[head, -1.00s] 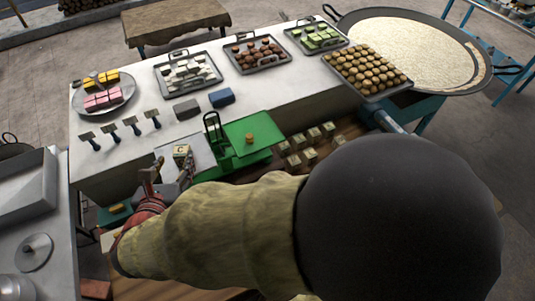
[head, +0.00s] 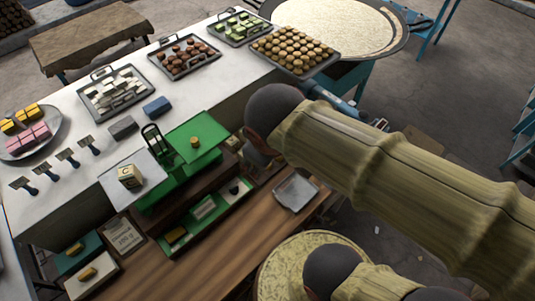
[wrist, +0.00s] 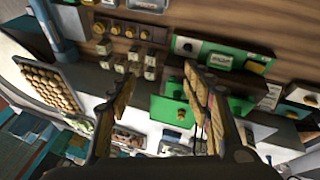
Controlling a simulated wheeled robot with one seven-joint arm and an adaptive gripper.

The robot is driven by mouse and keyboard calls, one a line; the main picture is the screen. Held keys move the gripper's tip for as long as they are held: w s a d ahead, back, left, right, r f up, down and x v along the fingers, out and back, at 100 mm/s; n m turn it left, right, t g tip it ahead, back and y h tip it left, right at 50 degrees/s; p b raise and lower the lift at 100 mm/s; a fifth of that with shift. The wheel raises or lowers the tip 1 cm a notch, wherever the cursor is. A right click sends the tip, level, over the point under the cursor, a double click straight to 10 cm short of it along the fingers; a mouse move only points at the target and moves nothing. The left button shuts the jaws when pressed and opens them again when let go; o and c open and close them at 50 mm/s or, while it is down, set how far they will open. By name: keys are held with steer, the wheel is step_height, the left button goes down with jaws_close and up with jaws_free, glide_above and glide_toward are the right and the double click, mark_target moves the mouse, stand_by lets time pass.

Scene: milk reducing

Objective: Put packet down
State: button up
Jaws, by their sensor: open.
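A small cream packet (head: 129,177) marked "C" sits upright on the pale pan (head: 146,168) at the left of the green scale (head: 162,188) in the head view. The scale's green right-hand plate (head: 207,135) carries a small brass weight (head: 194,141). My gripper (wrist: 158,75) is open and empty in the wrist view, its two fingers apart above the wooden counter. Several similar packets (wrist: 134,56) stand below and between its fingertips. In the head view my arm hides the gripper and these packets. The gripper is away from the packet on the pan.
Trays of sweets (head: 114,94) and a tray of round brown balls (head: 296,50) stand on the white table. A wide pan (head: 345,22) lies beyond. A green box (head: 205,212) and a small grey tray (head: 295,192) are on the wooden counter, which is partly bare.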

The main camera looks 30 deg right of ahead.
steer(key=m, duration=0.1)
steer(key=s+r+m+y, duration=0.1)
steer(key=m, duration=0.1)
steer(key=s+r+m+t, duration=0.1)
steer(key=shift+m, duration=0.4)
step_height(320, 180, down, 12)
steer(key=b, duration=1.2)
steer(key=shift+r, duration=0.1)
stand_by(2.7)
